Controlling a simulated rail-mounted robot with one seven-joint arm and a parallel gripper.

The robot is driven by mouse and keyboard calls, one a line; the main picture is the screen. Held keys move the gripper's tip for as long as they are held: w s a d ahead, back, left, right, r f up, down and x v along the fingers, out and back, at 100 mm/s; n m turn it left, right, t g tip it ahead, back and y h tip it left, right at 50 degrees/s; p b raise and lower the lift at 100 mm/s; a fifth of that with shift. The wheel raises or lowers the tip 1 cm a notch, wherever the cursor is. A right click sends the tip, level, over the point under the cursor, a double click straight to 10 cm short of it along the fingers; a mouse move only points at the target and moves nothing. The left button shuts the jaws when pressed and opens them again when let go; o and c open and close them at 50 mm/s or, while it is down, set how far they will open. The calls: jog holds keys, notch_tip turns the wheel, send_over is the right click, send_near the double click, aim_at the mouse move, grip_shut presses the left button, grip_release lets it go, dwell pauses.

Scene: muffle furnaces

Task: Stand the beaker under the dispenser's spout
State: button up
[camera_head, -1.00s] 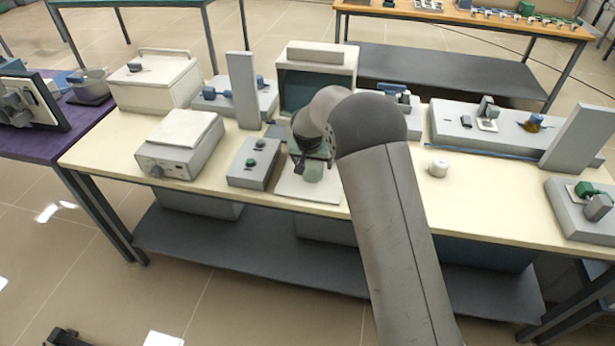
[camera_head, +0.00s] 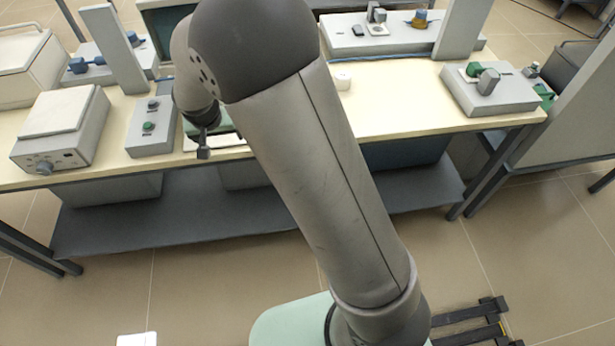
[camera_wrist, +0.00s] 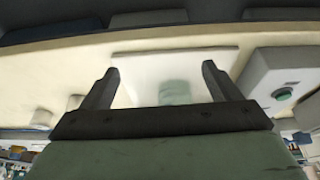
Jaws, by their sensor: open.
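A pale green, see-through vessel, which looks like the beaker (camera_wrist: 175,92), stands on a white mat (camera_wrist: 140,66) in the wrist view. My gripper (camera_wrist: 160,70) is open, with one finger on each side of the beaker in the picture; I see no contact with it. In the head view my arm hides the beaker and most of the gripper. One dark fingertip (camera_head: 204,153) shows at the mat's front edge. I cannot tell which device is the dispenser, and no spout is clearly visible.
A grey box with a green knob (camera_head: 150,128) stands left of the mat, beside a white-topped device (camera_head: 62,128). A tall grey column (camera_head: 122,50) rises behind.

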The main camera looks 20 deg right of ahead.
jog(key=s+d+r+g, duration=0.1)
jog(key=s+d+r, duration=0.4)
jog(key=s+d, duration=0.3)
jog(key=s+d+r+n+g, duration=0.1)
jog(key=s+d, duration=0.4)
jog(key=s, duration=0.5)
jog(key=s+d+r+g, duration=0.2)
jog(key=s+d, duration=0.3)
jog(key=s, duration=0.6)
jog(key=shift+s+d+r+n+y, duration=0.15)
jog(key=shift+s+r+n+y, duration=0.05)
jog(key=shift+r+n+y, duration=0.25)
jog(key=shift+c, duration=0.2)
